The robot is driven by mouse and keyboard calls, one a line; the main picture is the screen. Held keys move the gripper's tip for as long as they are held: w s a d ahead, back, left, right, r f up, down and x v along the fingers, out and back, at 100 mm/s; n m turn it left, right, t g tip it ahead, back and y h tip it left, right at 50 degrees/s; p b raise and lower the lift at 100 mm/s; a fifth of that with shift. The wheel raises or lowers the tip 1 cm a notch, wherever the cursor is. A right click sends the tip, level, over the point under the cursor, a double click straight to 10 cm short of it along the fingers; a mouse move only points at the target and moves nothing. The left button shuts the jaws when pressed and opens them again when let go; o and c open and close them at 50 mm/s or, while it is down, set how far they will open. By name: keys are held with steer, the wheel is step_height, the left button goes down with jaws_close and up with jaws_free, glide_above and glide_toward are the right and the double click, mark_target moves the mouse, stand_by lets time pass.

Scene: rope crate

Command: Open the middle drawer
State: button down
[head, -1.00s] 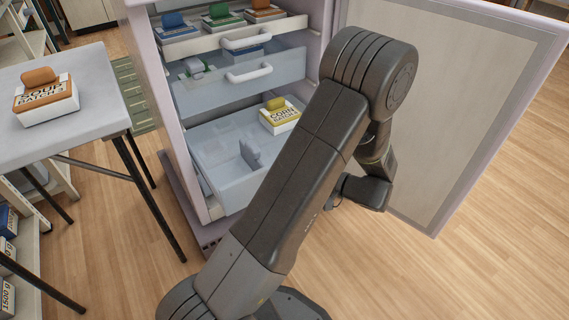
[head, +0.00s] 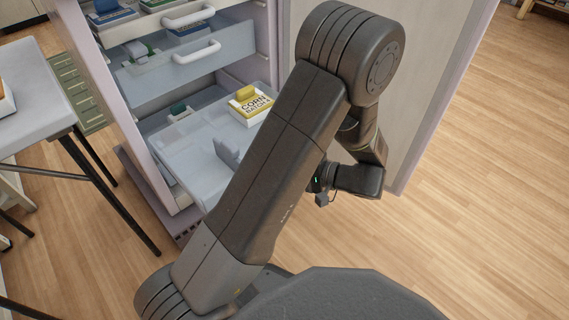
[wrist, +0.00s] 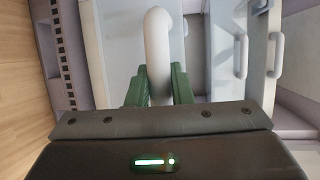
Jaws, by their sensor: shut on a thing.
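A tall pale cabinet holds stacked drawers. The middle drawer (head: 150,78) has a bluish translucent front and a white handle (head: 197,52); it stands partly out, above the bottom drawer. In the wrist view my gripper (wrist: 158,88) is shut on a white handle (wrist: 157,45), on the lowest drawer front. The handles of the middle drawer (wrist: 243,55) and top drawer (wrist: 275,55) are to its right, ungripped. My arm hides the gripper in the head view.
The top drawer (head: 150,22) holds several boxes. The cabinet door (head: 440,85) stands open at the right. A grey table (head: 35,115) is at the left. The wooden floor at the right is clear.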

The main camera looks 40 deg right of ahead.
steer(key=c, duration=1.3)
jaws_free()
steer(key=p+v, duration=0.4)
steer(key=v, duration=1)
steer(key=b+x, duration=0.4)
steer(key=x, duration=0.9)
steer(key=shift+w+a+f, duration=0.15)
steer(key=shift+w, duration=0.55)
